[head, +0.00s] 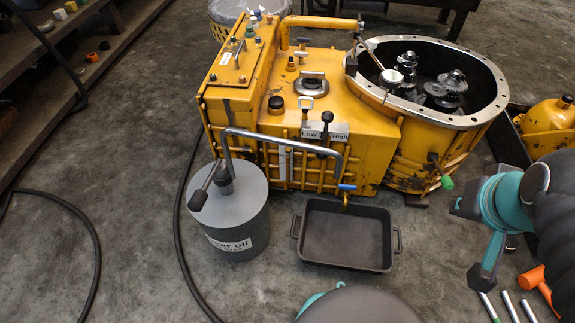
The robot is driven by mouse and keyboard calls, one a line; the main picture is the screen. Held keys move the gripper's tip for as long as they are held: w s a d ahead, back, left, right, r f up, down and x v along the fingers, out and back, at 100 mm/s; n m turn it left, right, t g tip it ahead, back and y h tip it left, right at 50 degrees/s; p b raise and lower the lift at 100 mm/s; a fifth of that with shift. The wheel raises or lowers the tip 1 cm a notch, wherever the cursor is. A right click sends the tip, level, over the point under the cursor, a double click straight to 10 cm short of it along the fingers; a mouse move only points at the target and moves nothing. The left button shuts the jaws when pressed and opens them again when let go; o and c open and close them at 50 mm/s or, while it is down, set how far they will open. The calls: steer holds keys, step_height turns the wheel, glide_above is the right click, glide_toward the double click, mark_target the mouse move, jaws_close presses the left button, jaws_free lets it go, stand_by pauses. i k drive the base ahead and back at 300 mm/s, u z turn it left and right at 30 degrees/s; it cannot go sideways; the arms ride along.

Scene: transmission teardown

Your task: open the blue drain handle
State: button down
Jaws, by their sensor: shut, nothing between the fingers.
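The blue drain handle (347,187) is a small lever on a brass-coloured valve low on the front of the yellow transmission housing (345,135). It points left to right across the valve, above the rear edge of a dark drain pan (343,259) on the floor. The pan looks empty. My gripper (486,242) is at the right, seen from behind its teal wrist. It is shut and empty, well to the right of the handle and apart from it. Its fingertips are not clearly seen.
A grey oil drum (236,222) with a pump and bent metal pipe stands left of the pan; the pipe arches just above the handle. Orange-handled tools (535,280) lie at lower right.

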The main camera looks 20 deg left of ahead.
mark_target(346, 188)
steer(key=u, duration=1.1)
steer(key=k, duration=0.9)
steer(key=z, duration=1.1)
